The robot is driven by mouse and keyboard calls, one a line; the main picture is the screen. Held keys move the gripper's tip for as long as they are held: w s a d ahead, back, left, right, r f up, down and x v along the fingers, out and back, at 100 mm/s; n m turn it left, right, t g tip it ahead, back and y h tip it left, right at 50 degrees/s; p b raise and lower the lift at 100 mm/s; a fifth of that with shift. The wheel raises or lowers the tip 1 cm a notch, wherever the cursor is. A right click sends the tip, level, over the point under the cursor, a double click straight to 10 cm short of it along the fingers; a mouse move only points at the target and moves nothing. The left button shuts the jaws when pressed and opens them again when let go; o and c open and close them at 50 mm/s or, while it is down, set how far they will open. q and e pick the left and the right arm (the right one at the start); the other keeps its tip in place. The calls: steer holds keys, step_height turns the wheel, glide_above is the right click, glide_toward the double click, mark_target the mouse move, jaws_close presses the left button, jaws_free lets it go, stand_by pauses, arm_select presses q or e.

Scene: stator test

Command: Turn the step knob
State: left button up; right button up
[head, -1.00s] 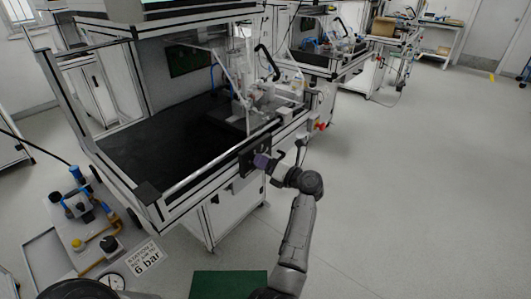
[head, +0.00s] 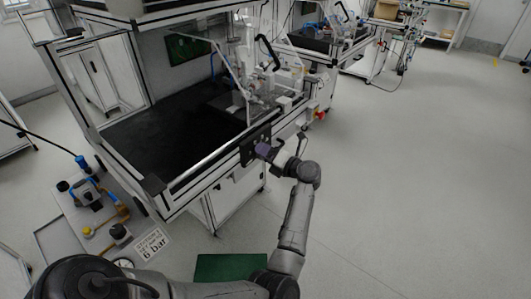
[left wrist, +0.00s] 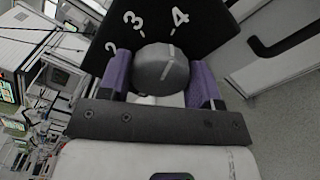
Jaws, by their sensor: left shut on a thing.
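The step knob (left wrist: 160,68) is a round grey knob on a black panel (left wrist: 205,30) with white numbers 2, 3 and 4 around it. A white line on the knob points roughly toward the 4. My left gripper (left wrist: 158,82) has purple fingers, one on each side of the knob, and is shut on it. In the head view my left gripper (head: 267,150) is at the black panel (head: 247,150) on the front of the workbench; the knob is too small to make out there. My right gripper is not in view.
The workbench (head: 150,140) has a black top with a clear test fixture at its right end. A red button (head: 320,115) is on its right side. A pneumatic station with a "6 bar" sign (head: 152,243) stands at lower left. The floor at right is clear.

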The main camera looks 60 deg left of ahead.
arm_select(q)
steer(key=o, duration=0.9)
steer(key=shift+d, duration=0.15)
steer(key=p+v, duration=0.2)
steer(key=v, duration=1.1)
steer(key=shift+w+d, duration=0.2)
steer(key=shift+d, duration=0.1)
